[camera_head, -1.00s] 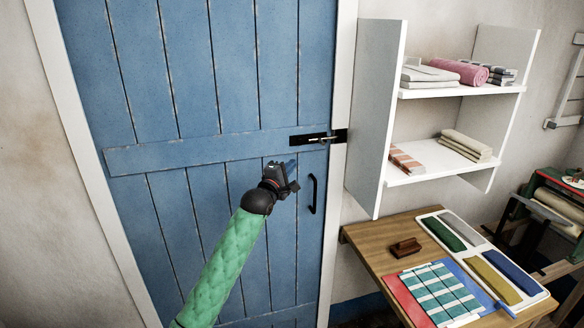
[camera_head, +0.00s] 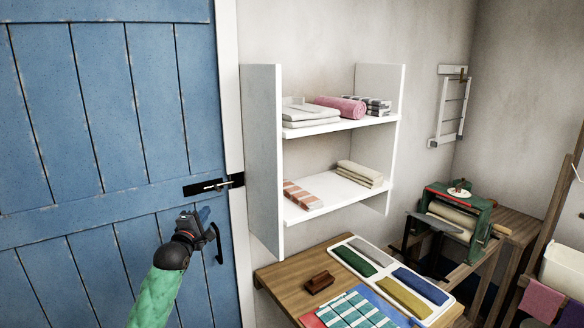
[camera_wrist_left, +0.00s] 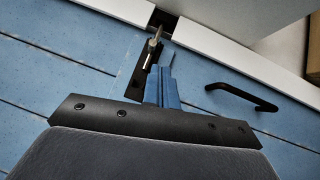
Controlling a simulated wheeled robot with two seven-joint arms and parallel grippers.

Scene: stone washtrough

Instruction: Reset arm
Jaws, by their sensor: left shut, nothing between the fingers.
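My left gripper (camera_head: 205,215) is in front of the blue plank door (camera_head: 110,100), at the end of my green-sleeved arm. In the left wrist view its blue fingers (camera_wrist_left: 164,86) are together with nothing between them. A black sliding bolt (camera_head: 208,186) sits on the door's edge at the frame, above the gripper. It also shows in the left wrist view (camera_wrist_left: 150,55), just beyond the fingertips; whether they touch it I cannot tell. A black door handle (camera_wrist_left: 242,97) is to the right of the fingers. My right gripper is not in view.
A white shelf (camera_head: 262,150) with folded cloths hangs right of the door. Below it stands a wooden table (camera_head: 275,278) with a white tray (camera_head: 425,311) of coloured cloths and a brown block (camera_head: 319,281). A green wringer (camera_head: 475,208) stands further right.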

